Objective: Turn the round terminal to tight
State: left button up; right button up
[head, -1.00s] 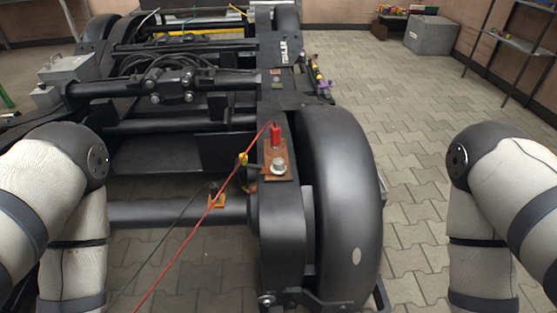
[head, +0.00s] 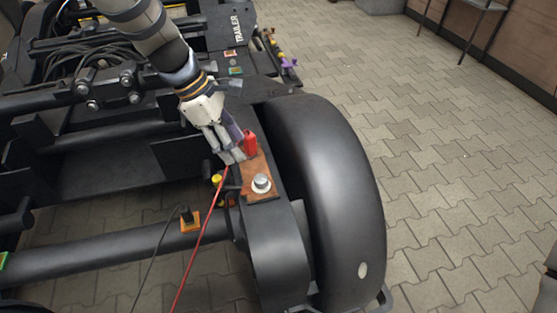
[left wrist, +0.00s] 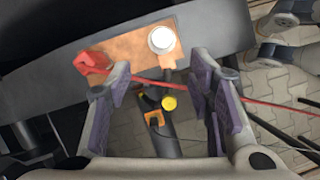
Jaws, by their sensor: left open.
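The round terminal (head: 261,183) is a silver, round-topped post standing on a copper-coloured plate (head: 257,164) on the black frame beside the wheel. It also shows in the left wrist view (left wrist: 162,40), near the top middle. A red clamp (head: 250,142) with a red cable sits at the far end of the plate. My left gripper (head: 235,158) is open and empty, its fingertips close to the red clamp and the plate's left edge, apart from the terminal. In the left wrist view its fingers (left wrist: 160,75) spread below the terminal. My right gripper is out of view.
The red cable runs down past the left gripper. A yellow knob (head: 216,180) and an orange pad with a black clamp (head: 189,220) lie left of the plate. The large black wheel (head: 325,180) stands to the right. Paved floor (head: 450,150) beyond is clear.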

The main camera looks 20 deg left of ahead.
aim_at(260, 178)
pick_arm(q)
jog(key=b+x, duration=0.1)
jog(key=x, duration=1.1)
jog(key=shift+s+d, duration=0.15)
jog(key=shift+d, duration=0.05)
jog(key=shift+r, duration=0.1)
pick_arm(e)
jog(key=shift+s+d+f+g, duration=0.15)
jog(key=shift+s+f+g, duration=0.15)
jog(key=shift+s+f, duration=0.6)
pick_arm(q)
grip_shut()
